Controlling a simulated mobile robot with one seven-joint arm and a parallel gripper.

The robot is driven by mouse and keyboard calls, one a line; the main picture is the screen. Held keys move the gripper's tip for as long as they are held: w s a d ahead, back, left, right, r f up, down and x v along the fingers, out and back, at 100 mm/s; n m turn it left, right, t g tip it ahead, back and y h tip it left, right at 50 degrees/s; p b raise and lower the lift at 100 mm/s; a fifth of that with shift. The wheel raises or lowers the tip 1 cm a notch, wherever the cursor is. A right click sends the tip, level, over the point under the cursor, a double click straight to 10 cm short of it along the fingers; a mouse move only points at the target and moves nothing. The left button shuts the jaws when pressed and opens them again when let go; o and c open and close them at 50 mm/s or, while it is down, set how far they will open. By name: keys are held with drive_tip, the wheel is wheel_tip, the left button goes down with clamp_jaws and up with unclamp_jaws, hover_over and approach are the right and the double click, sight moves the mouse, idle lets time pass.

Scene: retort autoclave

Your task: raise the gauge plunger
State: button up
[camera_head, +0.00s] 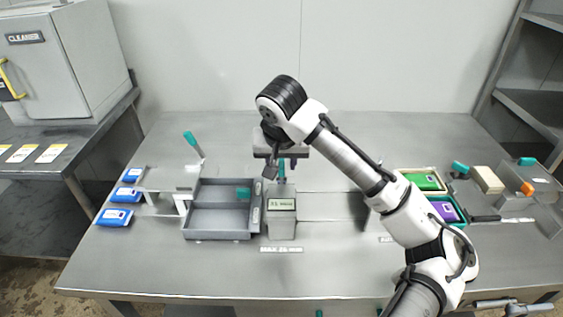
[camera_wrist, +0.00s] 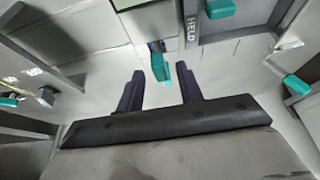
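The gauge (camera_head: 281,222) is a grey upright block with a small display, standing mid-table behind a "MAX 25 mm" label. Its plunger has a teal handle (camera_head: 281,168) sticking up from the top. My gripper (camera_head: 280,164) hangs over the gauge, with the handle showing between or just behind its fingers. In the wrist view my gripper (camera_wrist: 160,84) is open, its two dark fingers well apart. The teal handle (camera_wrist: 158,68) lies between the fingertip lines, around or slightly beyond the tips. No contact shows. The lower plunger is mostly hidden.
A grey two-compartment tray (camera_head: 218,238) stands directly left of the gauge, holding a teal block (camera_head: 243,193). Blue packs (camera_head: 115,217) lie farther left. Green (camera_head: 424,181) and purple (camera_head: 446,211) packs sit in trays at right. Table is clear at front centre.

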drive_tip(key=shift+w+f, duration=0.2)
drive_tip(key=shift+f, duration=0.3)
clamp_jaws()
